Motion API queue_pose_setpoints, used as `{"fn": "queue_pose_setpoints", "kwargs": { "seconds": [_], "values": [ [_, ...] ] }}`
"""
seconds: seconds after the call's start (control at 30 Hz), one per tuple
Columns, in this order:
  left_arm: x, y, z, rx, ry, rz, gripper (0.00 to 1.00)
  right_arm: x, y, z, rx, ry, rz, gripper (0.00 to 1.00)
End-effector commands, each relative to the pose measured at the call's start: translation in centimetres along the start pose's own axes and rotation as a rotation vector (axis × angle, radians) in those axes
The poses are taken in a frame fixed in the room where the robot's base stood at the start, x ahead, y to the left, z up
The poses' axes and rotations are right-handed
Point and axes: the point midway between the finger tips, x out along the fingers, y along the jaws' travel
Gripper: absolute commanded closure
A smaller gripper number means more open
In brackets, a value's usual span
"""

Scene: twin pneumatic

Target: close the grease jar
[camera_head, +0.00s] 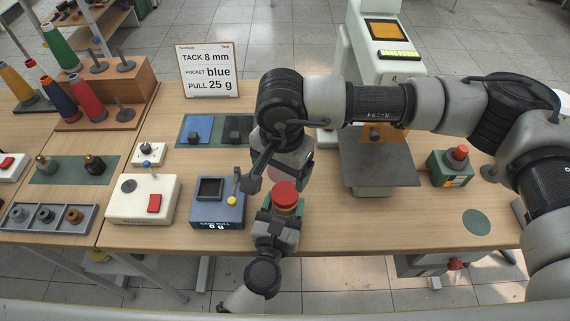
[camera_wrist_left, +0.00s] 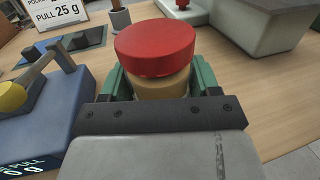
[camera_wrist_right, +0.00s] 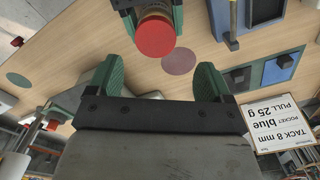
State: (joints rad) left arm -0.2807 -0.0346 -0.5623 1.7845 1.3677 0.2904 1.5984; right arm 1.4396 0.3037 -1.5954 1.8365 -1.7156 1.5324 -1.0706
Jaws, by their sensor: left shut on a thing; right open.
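The grease jar (camera_wrist_left: 160,85) has a tan body and a wide red lid (camera_wrist_left: 155,47) on top. I cannot tell whether the lid is tightened. My left gripper (camera_head: 281,212) is shut around the jar's body, with green finger pads on either side in the left wrist view. The red lid also shows in the head view (camera_head: 285,192) and, with the jar, at the top of the right wrist view (camera_wrist_right: 155,37). My right gripper (camera_wrist_right: 160,72) is open and empty, close to the lid but apart from it. Its fingertips are mostly hidden in the head view.
A blue scale (camera_head: 217,215) and a cream box with a red switch (camera_head: 143,200) stand left of the jar. A pinkish disc (camera_wrist_right: 178,61) lies on the table beside it. A white machine (camera_head: 375,45) stands behind, and a green button box (camera_head: 452,167) is at right.

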Motion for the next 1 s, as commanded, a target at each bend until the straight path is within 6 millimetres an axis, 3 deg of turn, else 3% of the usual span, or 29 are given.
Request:
{"fn": "queue_pose_setpoints", "kwargs": {
  "seconds": [0.1, 0.33, 0.77, 1.0],
  "values": [
    [0.0, 0.0, -0.1, 0.000, 0.001, 0.000, 1.00, -0.3, 0.2, -0.2, -0.225, 0.001, 0.006, 0.19],
    [0.0, 0.0, -0.1, 0.000, 0.001, 0.000, 1.00, -0.6, 0.5, -0.3, -0.490, -0.003, 0.011, 0.19],
    [0.0, 0.0, -0.1, 0.001, 0.001, 0.000, 1.00, -0.6, 0.5, -0.3, -0.536, -0.005, 0.012, 0.19],
    [0.0, 0.0, -0.1, 0.001, 0.001, 0.000, 1.00, 1.6, 0.6, -0.3, -0.534, -0.008, 0.014, 0.19]
  ]
}}
